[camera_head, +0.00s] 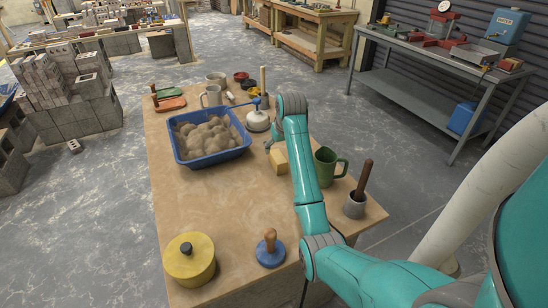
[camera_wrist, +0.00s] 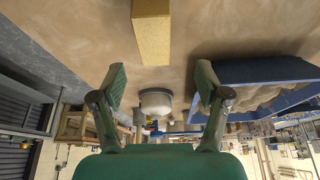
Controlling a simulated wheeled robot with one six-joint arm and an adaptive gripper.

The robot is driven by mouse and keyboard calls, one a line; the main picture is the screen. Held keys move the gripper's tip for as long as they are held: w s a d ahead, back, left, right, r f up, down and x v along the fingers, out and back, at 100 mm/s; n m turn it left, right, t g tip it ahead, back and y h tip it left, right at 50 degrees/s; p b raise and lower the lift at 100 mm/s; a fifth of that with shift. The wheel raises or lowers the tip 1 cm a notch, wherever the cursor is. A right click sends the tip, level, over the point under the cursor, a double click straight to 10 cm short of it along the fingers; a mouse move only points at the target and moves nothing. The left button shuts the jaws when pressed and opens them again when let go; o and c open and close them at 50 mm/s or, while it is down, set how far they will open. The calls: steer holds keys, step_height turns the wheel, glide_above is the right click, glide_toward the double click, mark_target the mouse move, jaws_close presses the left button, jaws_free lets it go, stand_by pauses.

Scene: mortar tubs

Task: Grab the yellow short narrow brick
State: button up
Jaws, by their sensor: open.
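The yellow brick (camera_head: 279,160) lies on the wooden table, just right of the blue tub and beside my forearm in the head view. In the wrist view, which looks upside down, the yellow brick (camera_wrist: 151,35) is at the top centre, cut off by the top edge. My gripper (camera_wrist: 162,84) is open and empty, with its two green-padded fingers spread. The brick lies beyond the fingertips, not between them. In the head view my gripper (camera_head: 270,143) is small and partly hidden by my arm, close to the brick.
The blue tub (camera_head: 242,143) of lumpy mortar stands left of the brick. A white round-bodied pot (camera_head: 258,122) stands behind, a green mug (camera_head: 322,168) to the right. The table's middle front is clear.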

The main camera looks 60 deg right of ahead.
mark_target(278, 156)
steer(key=x, duration=0.4)
steer(key=shift+d+f, duration=0.15)
steer(key=shift+f, duration=0.25)
steer(key=x, duration=0.4)
steer(key=shift+s+d, duration=0.25)
steer(key=shift+s, duration=0.05)
steer(key=shift+w+d+f, duration=0.1)
steer(key=shift+w+f, duration=0.1)
steer(key=shift+f, duration=0.35)
steer(key=shift+f, duration=0.25)
steer(key=c, duration=1.3)
jaws_close()
steer(key=shift+r, duration=0.2)
